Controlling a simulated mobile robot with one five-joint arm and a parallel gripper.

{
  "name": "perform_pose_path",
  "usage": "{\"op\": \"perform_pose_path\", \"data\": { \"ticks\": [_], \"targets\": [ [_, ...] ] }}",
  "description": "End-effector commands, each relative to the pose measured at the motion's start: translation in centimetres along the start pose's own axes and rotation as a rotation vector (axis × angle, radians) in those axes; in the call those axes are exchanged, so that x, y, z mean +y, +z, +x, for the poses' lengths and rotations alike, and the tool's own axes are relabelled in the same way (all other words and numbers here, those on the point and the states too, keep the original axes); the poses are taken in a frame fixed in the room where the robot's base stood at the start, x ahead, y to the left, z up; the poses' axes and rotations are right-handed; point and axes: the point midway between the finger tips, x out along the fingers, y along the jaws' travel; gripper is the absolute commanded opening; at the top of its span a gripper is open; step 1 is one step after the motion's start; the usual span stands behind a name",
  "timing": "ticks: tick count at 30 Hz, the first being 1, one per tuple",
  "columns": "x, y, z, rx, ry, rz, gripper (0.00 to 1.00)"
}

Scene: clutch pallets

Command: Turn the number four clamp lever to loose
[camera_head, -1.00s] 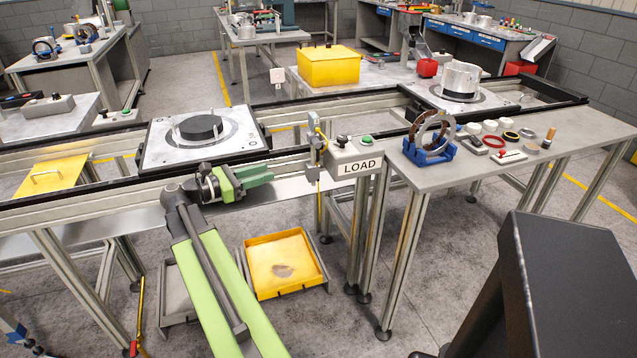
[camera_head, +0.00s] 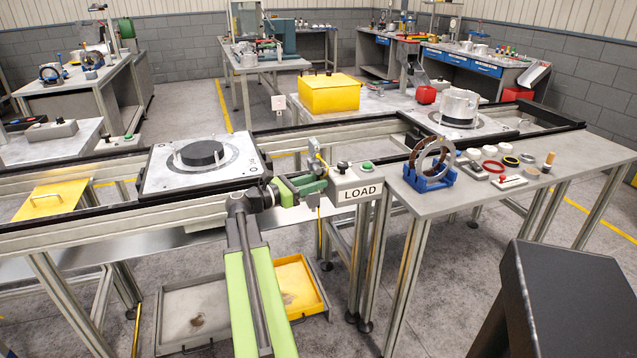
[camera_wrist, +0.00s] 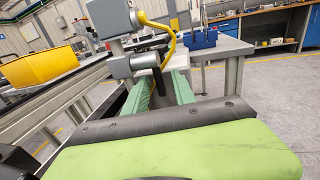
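No number four is legible on any lever in either view. In the wrist view, a dark stick-like handle (camera_wrist: 158,80) shows between my green fingers, just in front of a grey block (camera_wrist: 126,66) with a yellow cable. I cannot tell whether it is the clamp lever or its setting. My gripper (camera_head: 326,181) is beside the LOAD box (camera_head: 357,184) at the rail's front edge; it also shows in the wrist view (camera_wrist: 162,84). Its fingers are apart, with no clear contact on the handle. The grey block is partly hidden in the head view by my gripper.
A pallet plate (camera_head: 157,183) with a dark disc (camera_head: 202,153) sits on the rail to the left. A side table (camera_head: 440,192) with a blue ring stand (camera_head: 428,179) and small parts is to the right. A yellow tray (camera_head: 318,289) lies below on the floor.

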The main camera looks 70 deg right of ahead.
Motion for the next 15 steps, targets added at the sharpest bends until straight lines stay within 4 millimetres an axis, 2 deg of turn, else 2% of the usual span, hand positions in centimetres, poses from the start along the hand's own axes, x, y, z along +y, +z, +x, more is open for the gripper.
{"op": "perform_pose_path", "data": {
  "ticks": [4, 12, 13, 15],
  "targets": [
    [0.00, 0.00, 1.34, 0.000, -0.001, 0.000, 0.32],
    [-0.04, -0.01, 1.59, 0.000, 0.000, 0.000, 0.32],
    [-0.04, -0.01, 1.59, 0.000, -0.001, 0.000, 0.30],
    [-0.04, -0.01, 1.59, 0.000, -0.001, 0.000, 0.21]
  ]
}}
